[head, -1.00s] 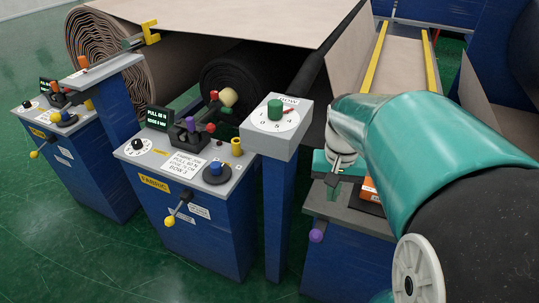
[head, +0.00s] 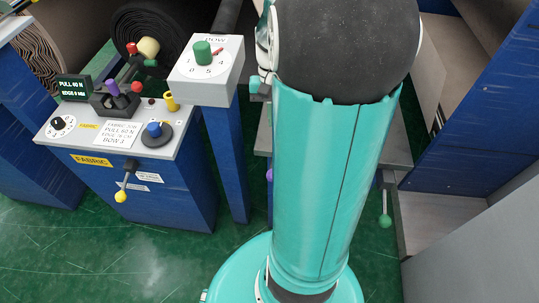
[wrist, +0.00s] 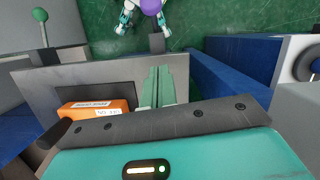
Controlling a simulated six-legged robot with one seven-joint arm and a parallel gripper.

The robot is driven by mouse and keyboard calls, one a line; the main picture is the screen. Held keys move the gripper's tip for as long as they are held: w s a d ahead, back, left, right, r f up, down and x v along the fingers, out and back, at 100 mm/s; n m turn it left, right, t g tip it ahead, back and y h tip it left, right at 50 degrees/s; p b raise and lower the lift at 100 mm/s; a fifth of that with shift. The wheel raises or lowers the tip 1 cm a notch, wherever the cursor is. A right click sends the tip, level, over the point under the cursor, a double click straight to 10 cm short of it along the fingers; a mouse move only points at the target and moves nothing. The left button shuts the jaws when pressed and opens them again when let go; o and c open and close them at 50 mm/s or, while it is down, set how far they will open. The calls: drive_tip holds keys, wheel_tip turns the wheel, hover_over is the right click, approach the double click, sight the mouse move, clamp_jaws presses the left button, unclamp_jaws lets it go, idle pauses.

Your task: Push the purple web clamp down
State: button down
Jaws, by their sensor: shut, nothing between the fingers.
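A purple ball knob (wrist: 150,6) shows at the top of the wrist view, by a dark mount (wrist: 157,42) on the front edge of a grey stand. In the head view a sliver of this purple knob (head: 269,175) shows left of my arm. Another purple knob (head: 111,88) tops a lever on the fabric console; no label shows which is the web clamp. My gripper (wrist: 158,70) is shut and empty, its green fingers together over the stand, short of the purple knob. In the head view my arm hides most of my gripper.
An orange box (wrist: 95,108) sits on the stand (wrist: 40,78) left of my fingers. A green-knobbed lever (wrist: 40,15) stands at the far left. The fabric console (head: 75,133) and a dial post (head: 206,70) stand left of my arm. Green floor is open in front.

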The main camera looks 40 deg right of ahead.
drive_tip(key=x, duration=1)
drive_tip(key=shift+f, duration=0.25)
drive_tip(key=shift+s+a+r, duration=0.2)
drive_tip(key=shift+s+a, duration=0.75)
drive_tip(key=shift+s, duration=0.05)
drive_tip(key=shift+s+a, duration=0.45)
drive_tip(key=shift+w, duration=0.1)
drive_tip(key=shift+a, duration=0.15)
